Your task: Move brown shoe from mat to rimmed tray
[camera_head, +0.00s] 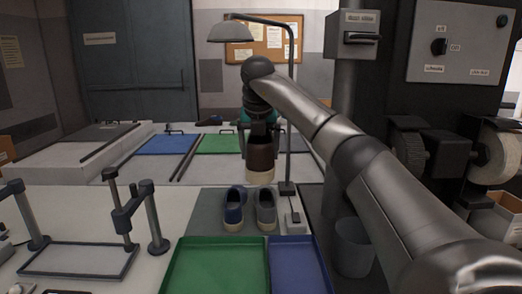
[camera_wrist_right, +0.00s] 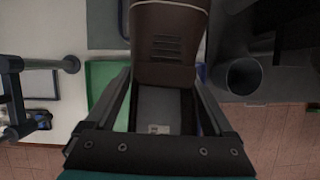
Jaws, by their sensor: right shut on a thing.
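My right gripper (camera_head: 260,130) is shut on the brown shoe (camera_head: 261,158), which hangs with its pale end downward above the bench. In the right wrist view the shoe (camera_wrist_right: 168,45) sits between the two fingers of the gripper (camera_wrist_right: 167,78). A blue shoe (camera_head: 233,208) and a grey shoe (camera_head: 265,208) stand side by side on the grey mat (camera_head: 207,208), below the held shoe. A green rimmed tray (camera_head: 213,268) and a blue rimmed tray (camera_head: 298,268) lie side by side at the front, both empty in what shows. My left gripper is not in view.
A lamp (camera_head: 291,110) rises behind the mat, its pole right of the held shoe. A grey bin (camera_head: 353,247) stands right of the trays. A metal stand (camera_head: 130,210) is at left. Blue (camera_head: 165,145) and green (camera_head: 220,144) panels lie farther back.

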